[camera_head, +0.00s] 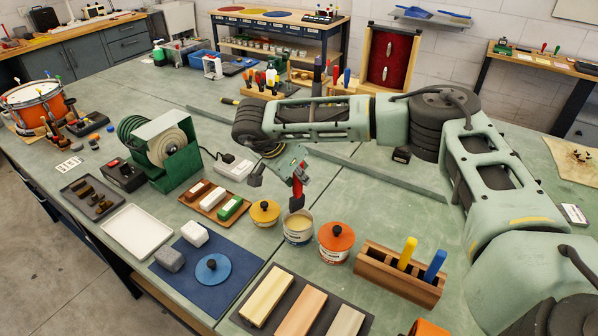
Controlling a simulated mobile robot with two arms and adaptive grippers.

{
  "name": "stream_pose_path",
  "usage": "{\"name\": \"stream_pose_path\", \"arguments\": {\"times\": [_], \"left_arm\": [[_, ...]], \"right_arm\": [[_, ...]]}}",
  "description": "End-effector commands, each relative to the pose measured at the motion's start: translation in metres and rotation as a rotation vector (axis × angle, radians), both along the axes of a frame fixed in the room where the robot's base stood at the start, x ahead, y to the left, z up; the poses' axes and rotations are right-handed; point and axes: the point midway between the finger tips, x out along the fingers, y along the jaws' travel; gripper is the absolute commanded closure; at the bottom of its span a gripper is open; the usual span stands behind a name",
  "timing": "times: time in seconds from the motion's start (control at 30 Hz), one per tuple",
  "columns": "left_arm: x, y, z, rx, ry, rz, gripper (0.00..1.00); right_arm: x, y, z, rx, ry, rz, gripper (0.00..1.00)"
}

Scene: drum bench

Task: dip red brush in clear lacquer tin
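The red brush (297,188) hangs roughly upright from my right gripper (292,174), bristles down. The gripper appears shut on its handle, though the grip is partly hidden. An open tin (298,231) with pale yellowish contents stands directly below. The tin's label is too small to read. A yellow lid (264,211) with a black knob is on the left, and a tin with an orange lid (337,235) on the right. My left gripper is not in view.
A wooden holder (401,276) with yellow and blue handles stands at right. Wood strips (302,312) lie in front. A blue mat (198,290) with a blue lid (213,268) is at left, near a brick tray (215,202) and a green grinder (166,151).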

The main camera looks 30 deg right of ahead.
Motion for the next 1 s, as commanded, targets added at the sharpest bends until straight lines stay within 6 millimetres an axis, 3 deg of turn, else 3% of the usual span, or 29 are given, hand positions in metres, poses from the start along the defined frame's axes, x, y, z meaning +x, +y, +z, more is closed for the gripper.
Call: {"name": "stream_pose_path", "arguments": {"times": [1.0], "left_arm": [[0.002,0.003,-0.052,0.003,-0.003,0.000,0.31]], "right_arm": [[0.000,0.000,-0.074,0.000,0.000,-0.001,1.00]]}}
